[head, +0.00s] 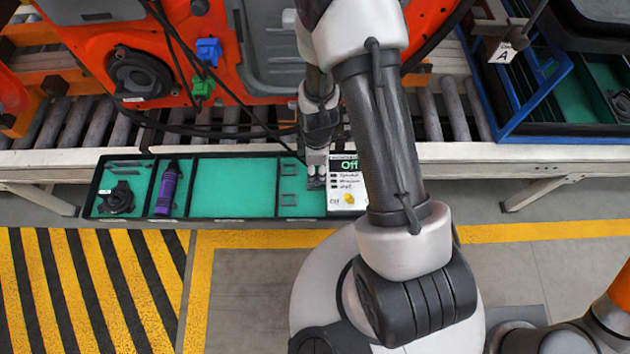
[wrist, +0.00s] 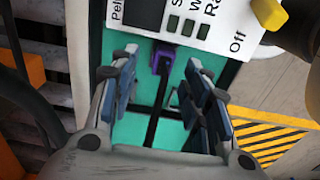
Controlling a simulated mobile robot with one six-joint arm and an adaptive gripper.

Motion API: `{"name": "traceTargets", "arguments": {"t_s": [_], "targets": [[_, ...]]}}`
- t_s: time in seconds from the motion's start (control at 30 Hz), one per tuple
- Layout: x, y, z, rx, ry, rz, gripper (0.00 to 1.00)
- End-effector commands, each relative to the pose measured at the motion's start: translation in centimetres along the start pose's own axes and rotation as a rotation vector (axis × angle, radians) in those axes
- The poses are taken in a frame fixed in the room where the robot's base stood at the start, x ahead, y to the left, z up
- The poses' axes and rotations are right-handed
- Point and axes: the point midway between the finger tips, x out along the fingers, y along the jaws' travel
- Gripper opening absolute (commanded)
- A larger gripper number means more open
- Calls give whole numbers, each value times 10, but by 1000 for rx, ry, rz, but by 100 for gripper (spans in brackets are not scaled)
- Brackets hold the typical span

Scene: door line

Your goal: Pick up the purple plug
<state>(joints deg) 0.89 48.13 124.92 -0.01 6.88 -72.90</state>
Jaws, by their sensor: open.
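A small purple plug (wrist: 163,57) with a dark cable shows in the wrist view, at the lower edge of a white panel and above a teal tray floor. My gripper (wrist: 160,70) is open, its two blue-grey padded fingers to the left and right of the plug in the picture. I cannot tell how far the plug is from the fingertips in depth; neither finger visibly touches it. In the head view my gripper (head: 317,182) points down at the tray's right end, beside the white panel (head: 347,185). I cannot make out the purple plug there.
The long teal tray (head: 235,190) holds a purple bottle (head: 167,190) and a black part (head: 117,199). A blue connector (head: 208,50) and a green connector (head: 203,87) sit on the orange housing (head: 100,45). A yellow knob (wrist: 269,14) juts from the panel. Cables hang near my gripper.

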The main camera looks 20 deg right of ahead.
Motion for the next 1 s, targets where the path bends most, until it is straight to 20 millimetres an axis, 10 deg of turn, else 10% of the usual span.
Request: {"name": "traceTargets", "arguments": {"t_s": [0.4, 1.0], "targets": [[51, -6, 1, 0, 0, -2, 43], [50, -6, 1, 0, 0, -1, 18]]}}
